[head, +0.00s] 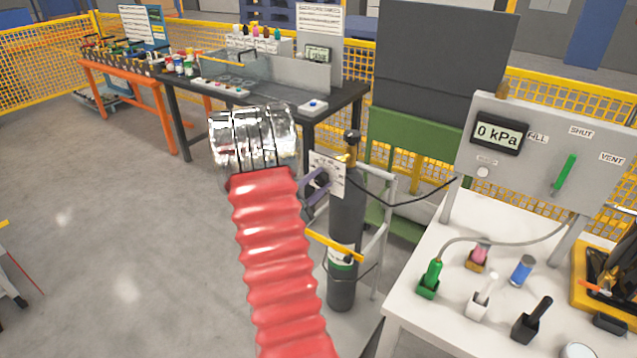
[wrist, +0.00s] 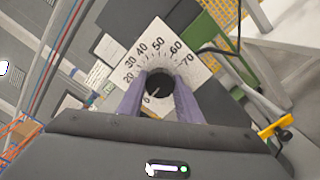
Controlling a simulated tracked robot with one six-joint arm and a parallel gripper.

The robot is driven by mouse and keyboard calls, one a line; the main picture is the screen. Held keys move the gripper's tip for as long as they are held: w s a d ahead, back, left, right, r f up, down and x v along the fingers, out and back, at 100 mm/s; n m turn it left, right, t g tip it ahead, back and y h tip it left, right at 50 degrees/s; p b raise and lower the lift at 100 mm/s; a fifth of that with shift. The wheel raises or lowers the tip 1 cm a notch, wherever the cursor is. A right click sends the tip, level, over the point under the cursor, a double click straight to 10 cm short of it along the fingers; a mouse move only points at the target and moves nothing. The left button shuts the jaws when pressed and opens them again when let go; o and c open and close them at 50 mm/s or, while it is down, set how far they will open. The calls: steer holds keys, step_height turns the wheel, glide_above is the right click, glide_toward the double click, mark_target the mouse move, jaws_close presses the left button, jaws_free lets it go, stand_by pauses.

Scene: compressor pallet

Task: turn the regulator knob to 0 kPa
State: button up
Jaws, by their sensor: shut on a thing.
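The regulator's square white dial plate (head: 333,163) faces my gripper at the top of the dark gas cylinder (head: 345,215). In the wrist view the dial plate (wrist: 143,45) is tilted and shows numbers from 0 up to 70. The round black knob (wrist: 159,82) sits at its middle. My gripper (wrist: 159,92) is shut on the knob, with one purple finger on each side. A short white mark on the knob points down-left, towards the 0. In the head view my gripper (head: 312,186) reaches the knob from the left, and my arm covers part of the scene.
A grey panel (head: 545,150) at the right has a display (head: 498,134) reading 0 kPa and a green lever (head: 564,174). A white table (head: 420,300) below it holds small items. A yellow bar (head: 334,244) crosses the cylinder. Workbenches stand behind at the left.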

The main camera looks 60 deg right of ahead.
steer(key=shift+w+f+n, duration=0.15)
steer(key=shift+n, duration=1.05)
steer(key=o, duration=0.7)
steer(key=shift+c, duration=0.2)
steer(key=o, duration=0.4)
steer(key=a, duration=0.4)
steer(key=w+a, duration=0.1)
steer(key=a, duration=0.4)
steer(key=w+a, duration=0.1)
steer(key=a, duration=0.3)
steer(key=shift+a, duration=0.35)
